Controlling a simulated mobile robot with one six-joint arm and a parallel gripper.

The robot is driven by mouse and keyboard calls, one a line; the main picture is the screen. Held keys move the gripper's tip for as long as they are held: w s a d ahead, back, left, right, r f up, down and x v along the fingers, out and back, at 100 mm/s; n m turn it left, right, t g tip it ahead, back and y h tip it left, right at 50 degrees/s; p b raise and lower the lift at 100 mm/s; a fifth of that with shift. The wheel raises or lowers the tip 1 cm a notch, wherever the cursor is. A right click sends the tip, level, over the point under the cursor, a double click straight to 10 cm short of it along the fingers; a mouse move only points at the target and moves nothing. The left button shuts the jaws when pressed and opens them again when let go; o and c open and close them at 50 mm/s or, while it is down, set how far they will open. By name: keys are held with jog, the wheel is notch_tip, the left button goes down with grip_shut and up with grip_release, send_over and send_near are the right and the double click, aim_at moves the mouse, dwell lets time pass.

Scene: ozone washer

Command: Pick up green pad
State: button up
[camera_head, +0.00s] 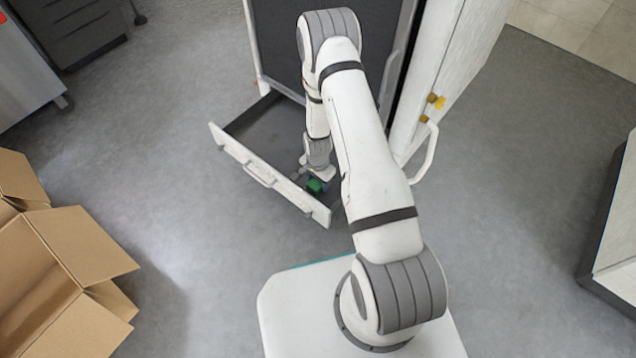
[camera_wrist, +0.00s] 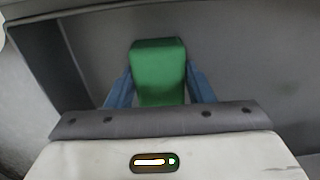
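The green pad (camera_wrist: 158,70) is a small block between the two blue fingers of my gripper (camera_wrist: 160,85) in the wrist view. The fingers press against its left and right sides, with no gap visible. In the head view, the pad (camera_head: 316,186) is a small green patch at the end of my arm, inside the open drawer (camera_head: 245,160) near its front panel. My gripper reaches down into the drawer. The pad's lower part is hidden, and I cannot tell whether it touches the drawer floor.
The drawer's white front panel (camera_head: 268,176) stands close to my gripper. An open white door (camera_head: 432,85) with a handle is to the right of the drawer. Open cardboard boxes (camera_head: 65,265) lie at the left. Grey floor (camera_head: 510,210) is clear to the right.

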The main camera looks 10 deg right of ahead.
jog(key=c, duration=0.6)
notch_tip(320, 180, up, 10)
jog(key=p, duration=0.4)
